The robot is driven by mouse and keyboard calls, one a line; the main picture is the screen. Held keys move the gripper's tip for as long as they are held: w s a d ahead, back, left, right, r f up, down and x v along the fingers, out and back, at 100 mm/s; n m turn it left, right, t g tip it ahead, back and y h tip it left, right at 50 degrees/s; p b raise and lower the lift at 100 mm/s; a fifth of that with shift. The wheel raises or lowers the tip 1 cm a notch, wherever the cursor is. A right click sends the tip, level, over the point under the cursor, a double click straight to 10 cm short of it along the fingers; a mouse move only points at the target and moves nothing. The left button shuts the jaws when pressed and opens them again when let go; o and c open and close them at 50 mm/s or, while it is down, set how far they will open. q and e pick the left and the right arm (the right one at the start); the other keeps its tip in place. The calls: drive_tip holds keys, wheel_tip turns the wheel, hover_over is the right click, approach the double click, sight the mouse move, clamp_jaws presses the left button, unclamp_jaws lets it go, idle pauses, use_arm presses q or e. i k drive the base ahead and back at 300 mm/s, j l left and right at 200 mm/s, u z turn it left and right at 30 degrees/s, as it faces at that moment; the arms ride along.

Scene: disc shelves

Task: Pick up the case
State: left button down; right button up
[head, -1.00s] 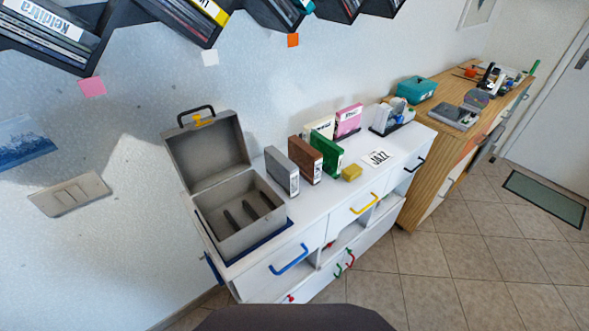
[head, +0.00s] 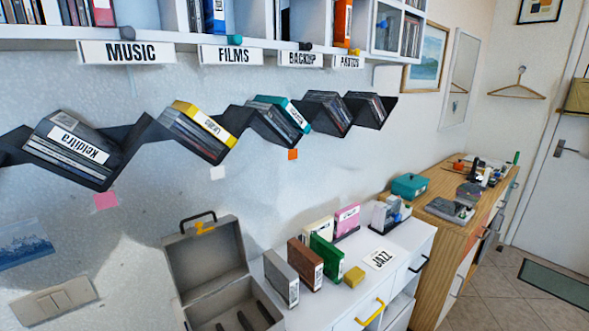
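A grey carrying case (head: 205,258) stands open on the left end of the white cabinet, lid up against the wall. It has a black handle and a yellow latch; its lower part is cut off by the picture's bottom edge. Beside it stand upright disc cases: grey (head: 281,280), brown (head: 301,265), green (head: 325,260), cream (head: 319,231) and pink (head: 347,221). I cannot tell which one the task means. Neither of my grippers is in view.
A yellow block (head: 354,277) and a JAZZ card (head: 380,259) lie on the white cabinet (head: 408,240). A dark zigzag shelf (head: 135,143) holds more disc cases above. Labelled white shelves (head: 262,42) run along the top. A wooden cabinet (head: 443,228) stands right.

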sight(334, 259)
drive_tip(key=l+u, duration=0.35)
drive_tip(key=k+l+u, duration=0.1)
drive_tip(key=l+u, duration=0.25)
drive_tip(key=l, duration=0.2)
drive_tip(key=k+l+u, duration=0.1)
drive_tip(key=l+u, duration=0.2)
drive_tip(key=k+l+u, duration=0.15)
drive_tip(key=l+u, duration=0.2)
drive_tip(key=l, duration=0.15)
drive_tip(key=k+l+u, duration=0.2)
drive_tip(key=l+u, duration=0.15)
